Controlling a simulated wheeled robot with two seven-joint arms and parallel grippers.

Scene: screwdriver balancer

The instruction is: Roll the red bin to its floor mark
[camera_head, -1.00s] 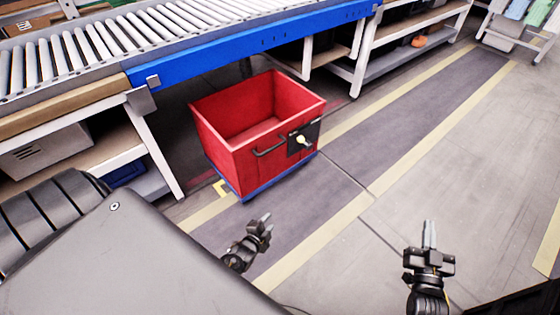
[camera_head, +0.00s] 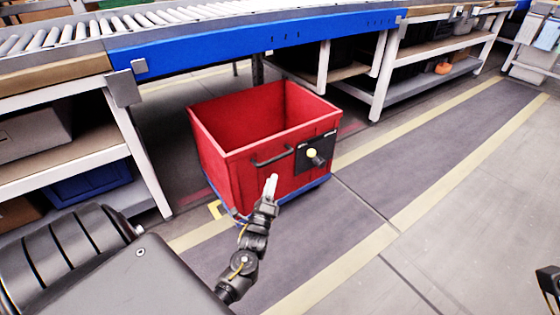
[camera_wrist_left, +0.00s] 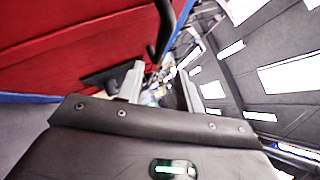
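The red bin (camera_head: 225,170) stands upright on a blue wheeled base (camera_head: 318,183) in front of the conveyor. Its front has a black bar handle (camera_head: 272,161) and a black plate with a yellow-tipped knob (camera_head: 313,155). My left gripper (camera_head: 272,180) is in front of this face, just below the handle. In the left wrist view, its fingers (camera_wrist_left: 163,82) are apart with nothing clearly between them, and the handle (camera_wrist_left: 163,38) is ahead.
The roller conveyor with a blue side beam (camera_head: 250,38) runs behind the bin. Shelves with boxes (camera_head: 70,160) stand at left, and more shelving (camera_head: 430,85) at back right. A dark floor lane with yellow lines (camera_head: 440,150) is clear to the right.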

